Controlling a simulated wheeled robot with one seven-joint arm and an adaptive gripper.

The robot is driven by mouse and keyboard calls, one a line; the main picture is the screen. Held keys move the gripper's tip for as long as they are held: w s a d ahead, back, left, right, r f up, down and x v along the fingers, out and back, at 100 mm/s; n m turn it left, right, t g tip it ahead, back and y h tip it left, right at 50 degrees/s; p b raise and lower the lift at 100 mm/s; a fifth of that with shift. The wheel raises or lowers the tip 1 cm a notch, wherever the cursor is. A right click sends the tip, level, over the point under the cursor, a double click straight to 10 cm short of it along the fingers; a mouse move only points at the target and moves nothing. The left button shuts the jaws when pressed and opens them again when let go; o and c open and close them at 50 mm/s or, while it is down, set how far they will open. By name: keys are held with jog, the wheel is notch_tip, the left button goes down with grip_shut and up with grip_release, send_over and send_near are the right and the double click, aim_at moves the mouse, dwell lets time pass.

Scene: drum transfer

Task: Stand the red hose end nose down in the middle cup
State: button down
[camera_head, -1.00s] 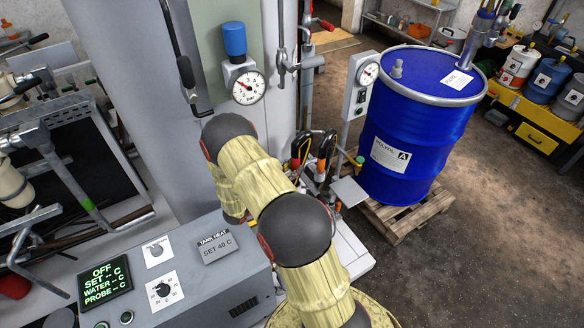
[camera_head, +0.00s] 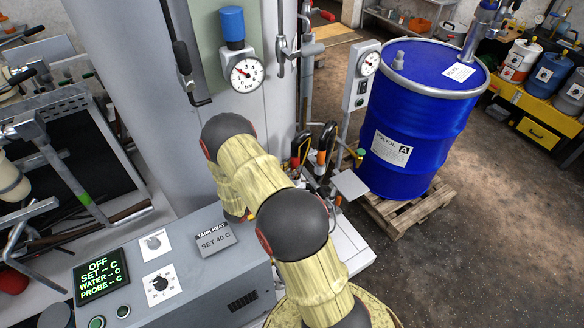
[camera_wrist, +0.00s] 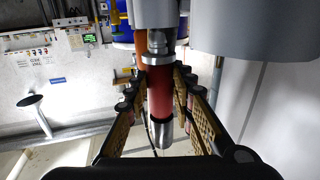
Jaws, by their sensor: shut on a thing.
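The red hose end (camera_wrist: 160,98) is between the two fingers of my gripper (camera_wrist: 159,82) in the wrist view. My gripper is shut on it. Bare metal parts show above and below the red sleeve. In the head view my arm hides the gripper. A cluster of hose ends with orange and red parts (camera_head: 320,157) stands just right of my arm. I cannot make out the middle cup in either view.
A blue drum (camera_head: 418,120) stands on a wooden pallet (camera_head: 405,215) at the right. A grey control box (camera_head: 215,275) is at the lower left. A grey column with a pressure gauge (camera_head: 246,73) rises behind my arm.

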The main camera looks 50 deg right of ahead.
aim_at(292, 155)
jog(key=shift+f+b, duration=1.1)
jog(key=shift+f, duration=0.5)
jog(key=c, duration=1.5)
grip_release()
jog(key=shift+o, duration=0.2)
notch_tip(292, 155, up, 10)
